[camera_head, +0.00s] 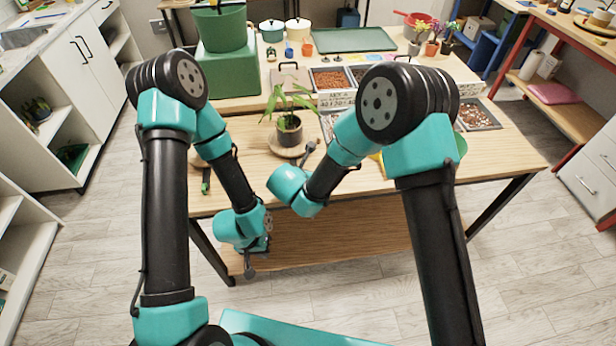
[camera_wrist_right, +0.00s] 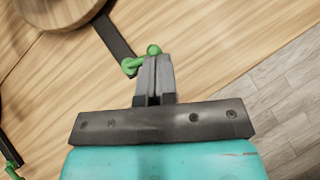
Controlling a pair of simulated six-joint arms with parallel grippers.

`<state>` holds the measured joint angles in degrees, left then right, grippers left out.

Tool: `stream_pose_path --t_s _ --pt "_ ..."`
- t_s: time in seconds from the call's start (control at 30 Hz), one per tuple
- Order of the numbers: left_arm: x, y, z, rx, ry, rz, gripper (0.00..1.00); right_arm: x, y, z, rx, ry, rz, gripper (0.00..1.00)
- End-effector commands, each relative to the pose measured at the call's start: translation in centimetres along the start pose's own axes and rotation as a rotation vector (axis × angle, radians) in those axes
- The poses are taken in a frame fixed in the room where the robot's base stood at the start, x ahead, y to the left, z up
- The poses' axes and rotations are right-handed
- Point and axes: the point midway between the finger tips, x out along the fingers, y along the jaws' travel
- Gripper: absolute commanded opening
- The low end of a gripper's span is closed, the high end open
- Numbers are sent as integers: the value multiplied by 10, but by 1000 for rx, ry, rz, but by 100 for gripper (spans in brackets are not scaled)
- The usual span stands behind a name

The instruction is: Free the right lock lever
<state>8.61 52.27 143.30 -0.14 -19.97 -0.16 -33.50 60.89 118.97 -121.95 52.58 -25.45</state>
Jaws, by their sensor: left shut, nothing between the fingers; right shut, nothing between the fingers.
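A green lever (camera_wrist_right: 131,66) shows in the right wrist view at the end of a dark strip (camera_wrist_right: 116,38) on the wooden table. My right gripper (camera_wrist_right: 155,65) is shut and empty, its fingertips right beside the lever's green knob; I cannot tell whether they touch. In the head view my right arm hides this lever. Another dark strip with a green end (camera_head: 206,181) lies at the table's left front; a green piece also shows at the lower left of the wrist view (camera_wrist_right: 12,168). My left gripper (camera_head: 249,269) is shut and empty, low in front of the table.
A potted plant (camera_head: 289,130) stands on a round wooden saucer (camera_head: 278,152) behind my right wrist. The wooden table (camera_head: 240,150) has bare room left of it. Soil trays (camera_head: 330,79) and a green box (camera_head: 228,75) stand farther back.

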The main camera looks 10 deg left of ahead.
Motion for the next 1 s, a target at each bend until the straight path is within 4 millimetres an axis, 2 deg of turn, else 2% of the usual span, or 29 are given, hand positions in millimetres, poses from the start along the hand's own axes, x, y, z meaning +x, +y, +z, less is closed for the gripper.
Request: stream_pose_path --t_s 0.33,0.73,1.0 --pt "0 0 0 0 0 0 0 1 0 1 1 0 -1 0" --pt "0 0 0 0 0 0 0 2 14 2 2 0 -1 0" --pt "0 0 0 0 0 0 0 2 15 2 2 1 -2 0"
